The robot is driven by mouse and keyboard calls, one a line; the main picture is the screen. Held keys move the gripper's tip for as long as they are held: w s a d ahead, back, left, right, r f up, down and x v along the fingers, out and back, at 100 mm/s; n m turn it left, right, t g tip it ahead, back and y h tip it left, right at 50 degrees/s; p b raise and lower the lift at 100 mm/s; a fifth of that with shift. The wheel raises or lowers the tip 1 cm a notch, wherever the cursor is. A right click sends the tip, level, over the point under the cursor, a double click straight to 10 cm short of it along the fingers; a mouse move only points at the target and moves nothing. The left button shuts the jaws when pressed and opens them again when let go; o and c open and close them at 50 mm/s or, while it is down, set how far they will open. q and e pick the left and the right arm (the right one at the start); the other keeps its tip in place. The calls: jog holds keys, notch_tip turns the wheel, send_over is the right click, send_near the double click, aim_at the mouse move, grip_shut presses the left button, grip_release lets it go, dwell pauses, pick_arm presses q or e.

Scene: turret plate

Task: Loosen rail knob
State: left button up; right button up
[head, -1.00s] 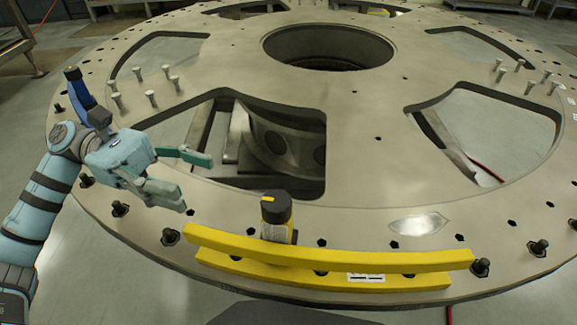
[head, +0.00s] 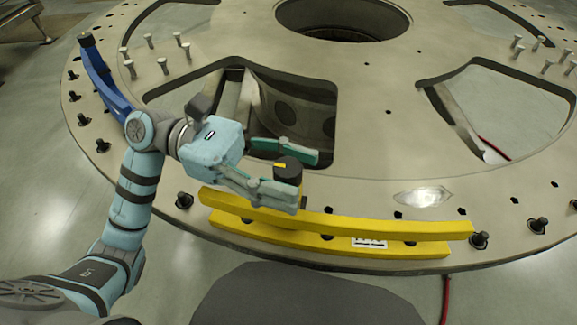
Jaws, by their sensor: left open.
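The rail knob (head: 287,171) is a black round cap with a yellow mark. It stands at the yellow curved rail (head: 350,226) on the near rim of the turret plate (head: 375,150). My left gripper (head: 307,177) is open, with its fingers reaching right, one on the far side of the knob and one on the near side. The near finger hides the knob's lower part. I cannot tell whether either finger touches the knob. My right gripper is not in view.
Black bolts (head: 479,240) stand along the plate's rim. Several upright pins (head: 163,58) stand in groups farther back. The plate has large cut-outs and a round central hole (head: 343,20). A blue curved piece (head: 103,78) lies at the left rim. A red cable (head: 446,298) hangs at the front.

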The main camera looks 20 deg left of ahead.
aim_at(288, 166)
pick_arm(q)
jog(key=c, duration=1.2)
jog(key=shift+f+n+t, duration=0.2)
jog(key=shift+n+t, duration=0.4)
jog(key=shift+t, duration=0.3)
jog(key=n+t, duration=0.1)
jog(key=t, duration=0.2)
jog(key=shift+r+n, duration=0.15)
jog(key=shift+n, duration=0.25)
jog(key=o, duration=1.2)
notch_tip(288, 166, up, 10)
jog(key=shift+r, duration=0.1)
